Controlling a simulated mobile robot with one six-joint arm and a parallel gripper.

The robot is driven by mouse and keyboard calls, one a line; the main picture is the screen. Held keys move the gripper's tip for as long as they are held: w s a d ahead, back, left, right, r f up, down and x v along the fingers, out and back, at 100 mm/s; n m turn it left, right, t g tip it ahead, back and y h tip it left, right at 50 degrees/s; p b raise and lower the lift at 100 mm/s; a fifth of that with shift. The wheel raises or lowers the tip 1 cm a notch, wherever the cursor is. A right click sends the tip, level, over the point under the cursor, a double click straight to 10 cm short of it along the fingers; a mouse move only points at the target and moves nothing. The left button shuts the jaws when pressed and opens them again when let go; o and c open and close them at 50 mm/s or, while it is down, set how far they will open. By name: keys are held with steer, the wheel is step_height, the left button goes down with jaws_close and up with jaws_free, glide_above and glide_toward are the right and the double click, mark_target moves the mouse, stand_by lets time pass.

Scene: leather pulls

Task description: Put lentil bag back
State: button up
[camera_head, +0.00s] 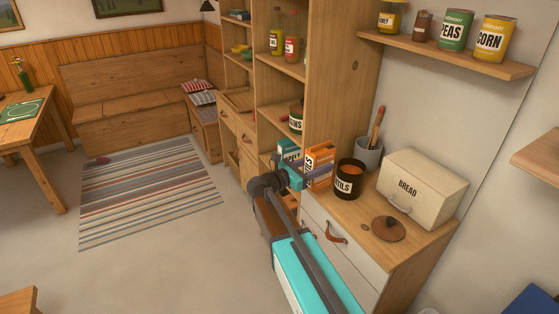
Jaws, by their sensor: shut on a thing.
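The lentil bag (319,166) is an orange packet with dark lettering, only partly readable. It is upright at the left end of the wooden counter, beside the tall shelf unit. My gripper (297,175) is at its left side and shut on it; the fingertips are small and partly hidden. I cannot tell whether the bag's base touches the counter. A dark canister (349,180), its label ending in "TILS", stands open just right of the bag with orange contents showing.
A teal packet (288,153) is close behind my gripper. A grey crock (369,155) with a wooden utensil, a cream bread box (424,187) and a round brown lid (388,229) occupy the counter (424,241). The shelf unit (333,90) rises at the left.

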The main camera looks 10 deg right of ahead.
steer(key=s+a+f+n+t+y+b, duration=0.1)
steer(key=s+a+f+b, duration=0.1)
steer(key=s, duration=0.4)
steer(key=s+a+f+n+t+y+b, duration=0.1)
steer(key=s+a+f+t+b, duration=0.1)
steer(key=s+a+f, duration=0.3)
steer(key=shift+s+f+n+b, duration=0.3)
steer(key=shift+s+f+b, duration=0.15)
steer(key=shift+s, duration=0.5)
steer(key=shift+w, duration=0.1)
